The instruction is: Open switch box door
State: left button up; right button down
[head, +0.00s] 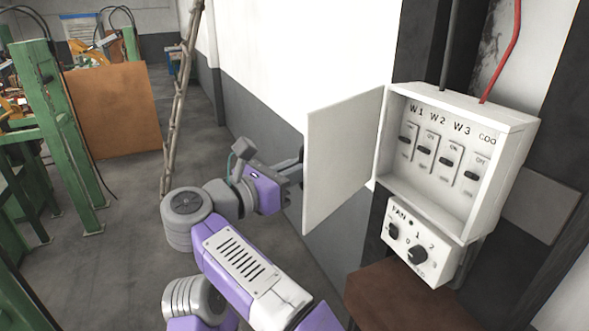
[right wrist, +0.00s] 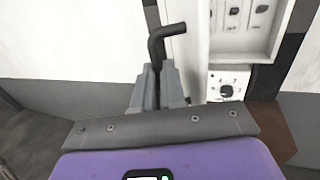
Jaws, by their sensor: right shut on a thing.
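The white switch box (head: 455,185) is on the wall at right, and its door (head: 340,150) stands swung open to the left. Several labelled switches show inside. My right gripper (head: 294,172) is at the door's outer side, its fingertips partly hidden behind the door's free edge. In the right wrist view, my right gripper (right wrist: 158,82) is shut on a black bent handle (right wrist: 166,38) beside the white door (right wrist: 192,50). The open box (right wrist: 245,28) also shows there. My left gripper is not in view.
A fan control box (head: 416,242) with knobs sits under the switch box, above a brown surface (head: 415,300). A red conduit (head: 510,50) runs up from the box. Green frames (head: 60,130) and a brown board (head: 113,110) stand at far left. Grey floor between is clear.

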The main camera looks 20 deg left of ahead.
jog(key=shift+d+r, duration=0.15)
jog(key=c, duration=1.2)
grip_release()
jog(key=shift+w+d, duration=0.1)
jog(key=shift+w, duration=0.05)
jog(key=v, duration=0.7)
jog(key=shift+s+b, duration=0.3)
jog(key=shift+b, duration=0.1)
jog(key=shift+c, duration=0.5)
